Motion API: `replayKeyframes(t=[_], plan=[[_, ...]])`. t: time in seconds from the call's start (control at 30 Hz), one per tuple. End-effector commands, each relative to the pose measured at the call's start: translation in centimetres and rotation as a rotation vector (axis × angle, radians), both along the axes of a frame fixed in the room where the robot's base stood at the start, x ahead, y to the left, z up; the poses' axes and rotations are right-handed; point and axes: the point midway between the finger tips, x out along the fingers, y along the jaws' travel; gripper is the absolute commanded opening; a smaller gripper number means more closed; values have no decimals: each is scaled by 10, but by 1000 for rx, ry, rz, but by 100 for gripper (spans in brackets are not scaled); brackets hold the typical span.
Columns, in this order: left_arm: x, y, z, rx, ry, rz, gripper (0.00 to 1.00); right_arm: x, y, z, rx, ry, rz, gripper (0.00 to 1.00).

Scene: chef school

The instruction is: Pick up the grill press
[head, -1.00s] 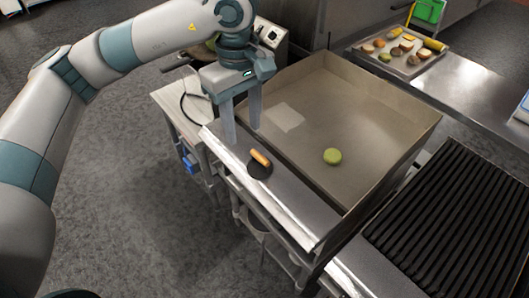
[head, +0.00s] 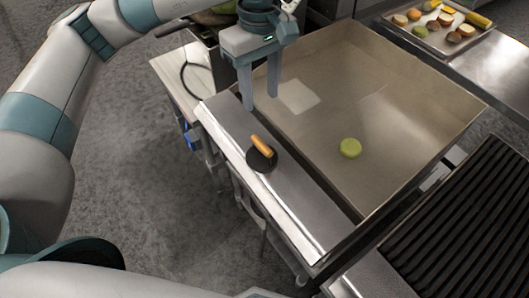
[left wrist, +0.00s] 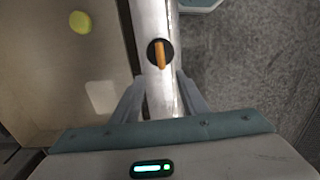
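The grill press (head: 261,157) is a dark round disc with an orange-brown wooden handle. It lies on the metal front ledge (head: 285,205) of the large griddle. It also shows in the left wrist view (left wrist: 160,54), beyond the fingertips. My left gripper (head: 259,103) points down above the ledge, behind and above the press in the head view. Its two fingers are apart, with nothing between them, and do not touch the press. In the left wrist view the open fingers (left wrist: 160,92) flank the ledge. My right gripper is not in view.
A green round item (head: 350,148) and a pale square patch (head: 298,97) are on the high-walled griddle (head: 400,110). A ridged black grill (head: 465,230) stands at the right. A tray of food (head: 425,44) is at the back right. Open floor lies left of the ledge.

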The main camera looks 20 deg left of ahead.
Motion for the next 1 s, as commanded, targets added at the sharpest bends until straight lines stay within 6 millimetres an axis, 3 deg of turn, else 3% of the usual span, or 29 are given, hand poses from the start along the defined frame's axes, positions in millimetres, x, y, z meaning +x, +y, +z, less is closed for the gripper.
replayKeyframes(t=[0.1,0.63,1.0], plan=[[0,0,-8,0,0,0,40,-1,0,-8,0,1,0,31],[0,0,-14,0,2,1,40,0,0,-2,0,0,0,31],[-2,0,-70,1,4,1,40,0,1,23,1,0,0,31]])
